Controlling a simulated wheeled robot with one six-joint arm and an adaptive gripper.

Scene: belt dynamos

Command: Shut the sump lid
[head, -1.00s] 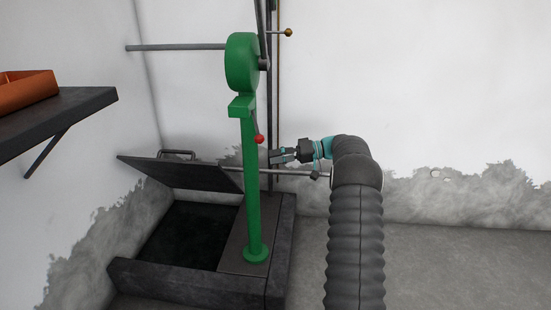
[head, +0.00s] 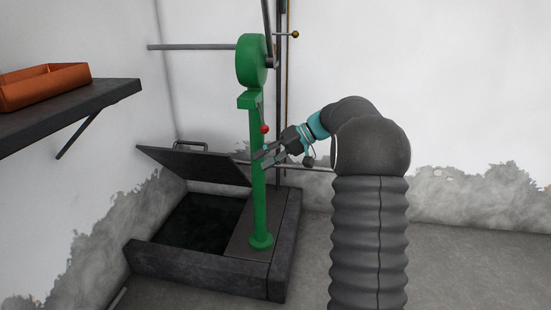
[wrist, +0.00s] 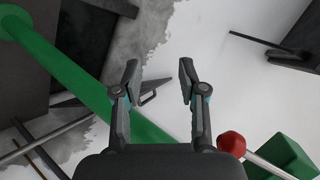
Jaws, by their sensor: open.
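The sump lid (head: 196,166) is a dark flat panel, tilted up at the back of the sump, with a bar handle (head: 190,144) at its far upper edge. The sump (head: 150,254) below it is open and dark inside, with a grey stone rim. My gripper (head: 260,158) is open and empty beside the green post (head: 258,205), above the sump's right side and right of the lid. In the wrist view my gripper (wrist: 158,78) shows its two fingers apart with nothing between them. The green post (wrist: 85,85) runs diagonally past the left finger there.
A green wheel housing (head: 251,60) tops the post, with a red-knobbed lever (head: 264,129) close to my gripper. A horizontal pipe (head: 195,46) meets the housing. A dark shelf (head: 65,108) with an orange tray (head: 45,87) juts from the left wall. The floor at right is clear.

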